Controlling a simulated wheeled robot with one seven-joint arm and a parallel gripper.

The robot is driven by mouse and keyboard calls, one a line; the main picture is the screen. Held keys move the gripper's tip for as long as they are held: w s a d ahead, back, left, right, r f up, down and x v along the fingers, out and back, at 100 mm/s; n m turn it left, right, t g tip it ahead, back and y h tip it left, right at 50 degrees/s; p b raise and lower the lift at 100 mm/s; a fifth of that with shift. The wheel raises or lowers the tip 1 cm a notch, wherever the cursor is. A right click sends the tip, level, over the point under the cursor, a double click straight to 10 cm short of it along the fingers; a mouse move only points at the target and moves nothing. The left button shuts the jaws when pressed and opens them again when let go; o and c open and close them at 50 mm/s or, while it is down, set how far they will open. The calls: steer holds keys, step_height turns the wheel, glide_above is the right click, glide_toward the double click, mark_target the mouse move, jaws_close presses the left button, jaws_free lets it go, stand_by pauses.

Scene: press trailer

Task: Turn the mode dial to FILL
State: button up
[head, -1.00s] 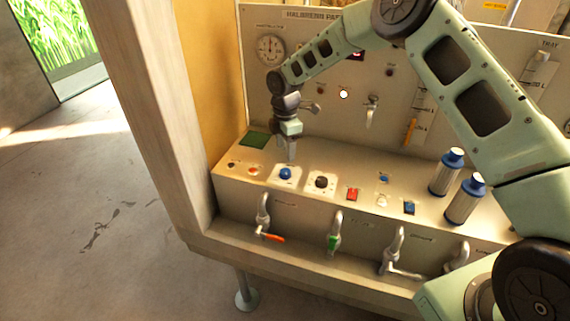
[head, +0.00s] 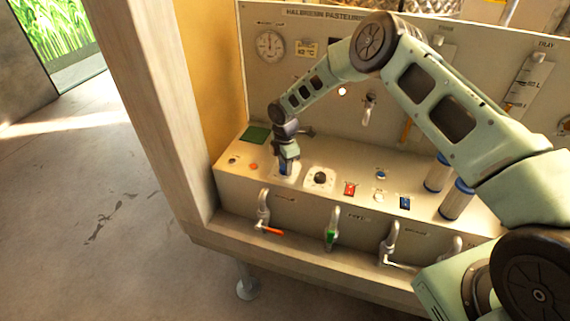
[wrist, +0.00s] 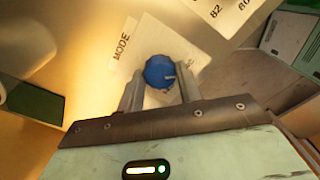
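The blue mode dial (wrist: 160,72) has a small white pointer mark and sits on a white plate lettered MODE (wrist: 122,46) in the wrist view. Other lettering on the plate is mostly hidden, and I cannot read FILL. My gripper (wrist: 159,82) is open, with one finger on each side of the dial and a small gap showing on both sides. In the head view my gripper (head: 286,168) points down over the dial's plate and hides most of the dial.
A black dial (head: 320,178) on its own white plate is just right of my gripper. A red switch (head: 350,188), a blue switch (head: 405,203) and two blue-capped bottles (head: 438,172) are farther right. Taps (head: 263,208) line the front. A wooden post (head: 150,110) stands left.

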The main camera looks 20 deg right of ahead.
steer(key=c, duration=0.3)
steer(key=shift+b, duration=0.4)
steer(key=shift+f+m+b, duration=0.2)
steer(key=shift+m+b, duration=0.8)
steer(key=shift+b, duration=0.15)
steer(key=m+b, duration=0.3)
steer(key=shift+m+b, duration=0.3)
steer(key=shift+b, duration=0.1)
steer(key=m+b, duration=0.3)
steer(key=m, duration=0.1)
steer(key=shift+r+m+b, duration=0.2)
steer(key=shift+m+b, duration=1)
steer(key=shift+m, duration=0.9)
steer(key=o, duration=1)
